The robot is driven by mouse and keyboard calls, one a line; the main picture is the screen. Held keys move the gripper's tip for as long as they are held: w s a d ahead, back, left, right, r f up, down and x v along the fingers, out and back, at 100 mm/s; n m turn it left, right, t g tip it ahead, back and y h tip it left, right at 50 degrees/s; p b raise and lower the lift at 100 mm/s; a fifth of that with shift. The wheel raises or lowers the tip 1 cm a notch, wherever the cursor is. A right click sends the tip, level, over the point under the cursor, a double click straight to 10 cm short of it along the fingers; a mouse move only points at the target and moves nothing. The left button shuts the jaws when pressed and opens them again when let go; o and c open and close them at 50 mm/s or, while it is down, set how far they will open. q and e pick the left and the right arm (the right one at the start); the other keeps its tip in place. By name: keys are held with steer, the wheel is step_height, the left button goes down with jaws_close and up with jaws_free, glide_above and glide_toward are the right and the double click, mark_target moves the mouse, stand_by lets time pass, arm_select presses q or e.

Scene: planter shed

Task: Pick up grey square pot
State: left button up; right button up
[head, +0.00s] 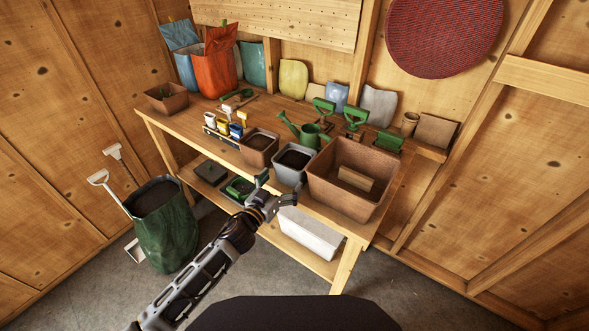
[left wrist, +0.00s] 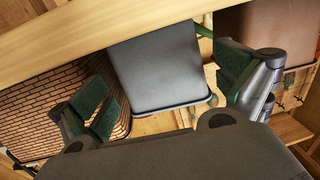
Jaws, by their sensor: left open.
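The grey square pot (head: 291,176) stands upright near the front edge of the workbench, with dark soil in it. It sits between a brown square pot and a large brown trough. My left gripper (head: 279,191) is open and empty, just in front of and below the pot's front face. In the left wrist view the grey pot (left wrist: 157,68) appears upside down, between the spread fingers of the gripper (left wrist: 170,98). The fingers do not visibly touch it. My right gripper is not in view.
The brown square pot (head: 258,154) stands close on the left. The large brown trough (head: 340,200) stands close on the right. A green watering can (head: 310,136) is just behind. The workbench edge (left wrist: 80,48) crosses the wrist view. A white trough (head: 310,234) sits on the lower shelf.

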mark_target(295, 167)
arm_select(q)
steer(key=shift+w+d, duration=0.25)
steer(key=shift+w, duration=0.2)
steer(key=shift+f+x, duration=0.2)
steer(key=shift+x, duration=2.4)
steer(key=shift+d, duration=0.1)
steer(key=shift+c, duration=0.3)
steer(key=shift+r, duration=0.1)
steer(key=c, duration=0.9)
steer(key=shift+o, duration=0.2)
steer(key=shift+r, duration=0.1)
